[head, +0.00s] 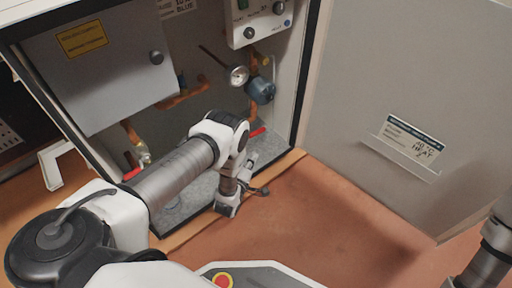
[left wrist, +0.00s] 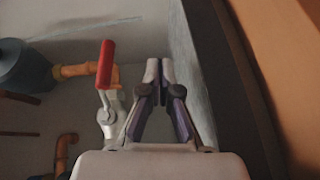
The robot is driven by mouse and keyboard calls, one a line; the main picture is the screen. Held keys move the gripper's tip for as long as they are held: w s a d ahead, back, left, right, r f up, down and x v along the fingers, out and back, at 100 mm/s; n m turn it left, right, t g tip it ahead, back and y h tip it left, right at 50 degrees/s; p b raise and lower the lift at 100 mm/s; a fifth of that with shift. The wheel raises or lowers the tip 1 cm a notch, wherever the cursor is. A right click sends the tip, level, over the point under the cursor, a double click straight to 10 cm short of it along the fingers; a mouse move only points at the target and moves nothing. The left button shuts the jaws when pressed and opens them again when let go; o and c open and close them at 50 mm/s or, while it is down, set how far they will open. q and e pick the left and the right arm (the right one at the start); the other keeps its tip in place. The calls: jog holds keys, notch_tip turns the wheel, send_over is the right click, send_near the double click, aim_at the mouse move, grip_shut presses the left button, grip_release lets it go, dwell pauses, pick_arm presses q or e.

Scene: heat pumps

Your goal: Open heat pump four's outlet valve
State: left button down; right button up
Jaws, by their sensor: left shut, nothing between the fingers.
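The open heat pump cabinet (head: 297,100) shows in the head view. A valve with a red lever handle (head: 257,132) is low inside it, below a blue pump (head: 262,89), partly hidden by my left arm. In the left wrist view the same kind of red handle (left wrist: 105,63) stands on a silver valve body (left wrist: 106,116), beside a copper pipe. My left gripper (left wrist: 153,75) is shut and empty, just right of the red handle and apart from it in the picture. In the head view my left gripper (head: 251,160) is at the cabinet's lower front. My right gripper is not in view.
Another red lever (head: 131,174) is at the cabinet's lower left. A gauge (head: 237,75) and a control box (head: 258,18) are above. The open door (head: 390,90) with a label plate (head: 410,138) is at the right. The orange floor (head: 310,225) in front is clear.

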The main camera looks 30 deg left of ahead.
pick_arm(q)
jog(key=s, duration=0.1)
jog(key=s+p, duration=0.1)
jog(key=s, duration=0.3)
jog(key=shift+d+f+p, duration=0.3)
jog(key=shift+f, duration=0.1)
jog(key=shift+s+f, duration=0.2)
jog(key=shift+s, duration=0.1)
